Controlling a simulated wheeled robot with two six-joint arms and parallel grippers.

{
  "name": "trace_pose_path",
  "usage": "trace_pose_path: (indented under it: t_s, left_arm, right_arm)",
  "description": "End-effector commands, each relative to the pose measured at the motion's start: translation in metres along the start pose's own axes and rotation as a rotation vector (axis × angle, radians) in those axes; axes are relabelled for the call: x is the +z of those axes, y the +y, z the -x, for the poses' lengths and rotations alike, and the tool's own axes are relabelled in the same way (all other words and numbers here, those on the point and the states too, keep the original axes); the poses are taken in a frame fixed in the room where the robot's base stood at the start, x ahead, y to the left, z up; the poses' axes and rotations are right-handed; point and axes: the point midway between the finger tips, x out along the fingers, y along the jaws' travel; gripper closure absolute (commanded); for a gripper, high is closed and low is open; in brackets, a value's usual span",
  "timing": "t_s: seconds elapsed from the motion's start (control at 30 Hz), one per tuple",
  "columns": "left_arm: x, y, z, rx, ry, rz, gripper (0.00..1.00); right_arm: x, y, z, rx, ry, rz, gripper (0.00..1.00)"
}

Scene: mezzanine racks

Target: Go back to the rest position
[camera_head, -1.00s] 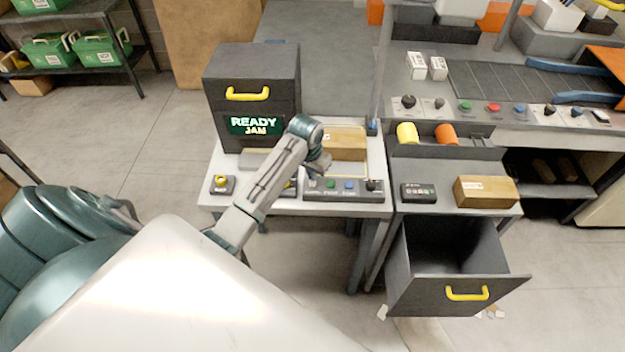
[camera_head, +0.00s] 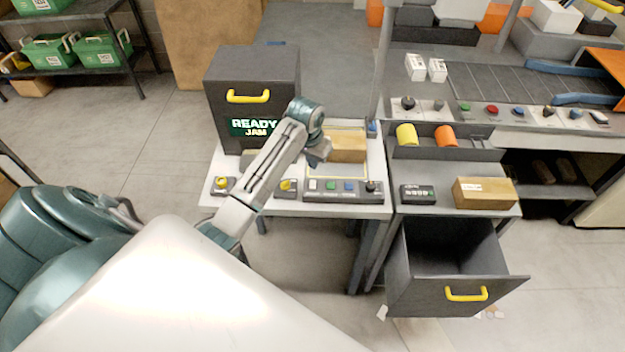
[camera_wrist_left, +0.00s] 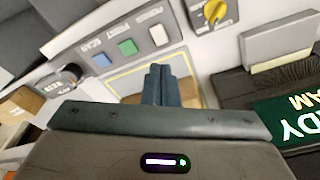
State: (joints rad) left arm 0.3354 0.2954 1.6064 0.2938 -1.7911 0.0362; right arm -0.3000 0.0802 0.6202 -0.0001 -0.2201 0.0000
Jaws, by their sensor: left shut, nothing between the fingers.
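My left gripper (camera_head: 320,160) hangs over the small white table, in front of the dark machine with the READY JAM screen. In the left wrist view its two fingers (camera_wrist_left: 158,86) are together with nothing between them. They show over the yellow-outlined area of the table. The fingers appear apart from the control panel (camera_head: 344,197) with its coloured buttons. My right gripper is not in view.
The dark printer-like machine (camera_head: 252,72) stands close behind my left arm. A wooden block (camera_head: 346,142) lies behind the gripper. An open drawer (camera_head: 448,291) juts out at the right. A second wooden block (camera_head: 485,192) lies above it.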

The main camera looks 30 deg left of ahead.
Motion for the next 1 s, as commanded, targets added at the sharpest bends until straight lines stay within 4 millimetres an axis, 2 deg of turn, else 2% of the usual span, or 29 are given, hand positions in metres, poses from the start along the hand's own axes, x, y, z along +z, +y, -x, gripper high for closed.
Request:
trace_pose_path:
  t_s: [0.33, 0.47, 0.57, 0.73, 0.9, 1.0]
  left_arm:
    - [0.002, 0.001, -0.001, -0.001, 0.001, -0.001, 1.0]
    - [0.022, 0.008, -0.009, -0.008, 0.006, -0.016, 1.0]
    - [0.057, 0.021, -0.019, -0.019, 0.018, -0.04, 1.0]
    - [0.133, 0.045, -0.025, -0.037, 0.056, -0.081, 1.0]
    - [0.205, 0.064, -0.013, -0.05, 0.094, -0.105, 1.0]
    - [0.233, 0.07, -0.002, -0.055, 0.114, -0.111, 1.0]
  right_arm:
    - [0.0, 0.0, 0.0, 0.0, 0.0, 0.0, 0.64]
    - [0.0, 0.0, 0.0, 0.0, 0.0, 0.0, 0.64]
    - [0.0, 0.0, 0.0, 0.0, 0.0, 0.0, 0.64]
    - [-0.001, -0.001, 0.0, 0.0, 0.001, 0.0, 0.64]
    - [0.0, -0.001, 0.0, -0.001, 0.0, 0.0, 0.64]
    - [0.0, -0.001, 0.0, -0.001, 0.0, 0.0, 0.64]
